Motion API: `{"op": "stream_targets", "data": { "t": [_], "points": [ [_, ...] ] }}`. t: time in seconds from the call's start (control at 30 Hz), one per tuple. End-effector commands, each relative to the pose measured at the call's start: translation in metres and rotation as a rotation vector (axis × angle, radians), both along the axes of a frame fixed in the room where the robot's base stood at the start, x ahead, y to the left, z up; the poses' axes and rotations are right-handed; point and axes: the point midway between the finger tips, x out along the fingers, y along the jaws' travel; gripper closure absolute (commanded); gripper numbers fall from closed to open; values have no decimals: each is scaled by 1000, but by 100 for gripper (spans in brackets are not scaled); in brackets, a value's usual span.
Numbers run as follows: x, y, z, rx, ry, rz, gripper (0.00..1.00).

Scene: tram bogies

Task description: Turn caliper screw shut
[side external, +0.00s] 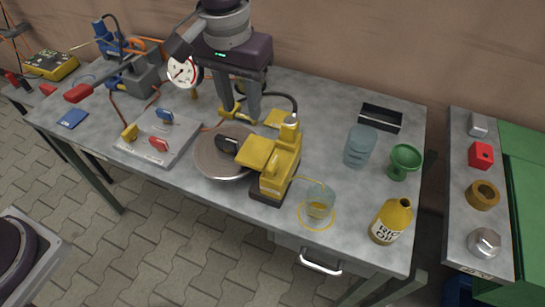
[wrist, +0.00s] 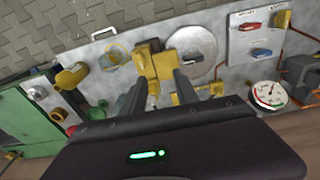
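The yellow brake caliper (side external: 279,162) stands on a dark base at the right edge of the grey disc (side external: 213,160). It also shows between and beyond my fingers in the wrist view (wrist: 160,66). A small fitting (side external: 291,119) tops the caliper; I cannot tell whether this is the screw. A thin yellow tube runs from the caliper to a glass jar (side external: 318,201) with yellow fluid. My gripper (side external: 240,117) points down behind the disc, left of the caliper and apart from it. Its fingers (wrist: 160,83) are spread, with nothing seen held.
A pressure gauge (side external: 183,73) and valve board (side external: 157,137) are at left. A glass (side external: 360,146), green funnel (side external: 404,161), black tray (side external: 381,118) and oil bottle (side external: 391,221) are at right. A dark hose curves behind my fingers. The bench's right middle has free room.

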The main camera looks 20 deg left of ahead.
Motion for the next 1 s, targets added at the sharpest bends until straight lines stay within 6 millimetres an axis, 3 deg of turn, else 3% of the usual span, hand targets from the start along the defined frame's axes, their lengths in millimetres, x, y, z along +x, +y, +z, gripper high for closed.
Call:
{"op": "stream_targets", "data": {
  "t": [0.03,0.1,0.2,0.5,0.7,0.93,1.0],
  "points": [
    [5,-20,-26,4,34,1,64],
    [8,-39,-52,8,63,11,64],
    [10,-52,-74,11,84,21,64],
    [10,-54,-126,12,91,25,64],
    [10,-54,-147,12,88,24,64],
    [10,-54,-148,11,88,24,64],
    [10,-54,-148,11,88,24,77]
  ]
}}
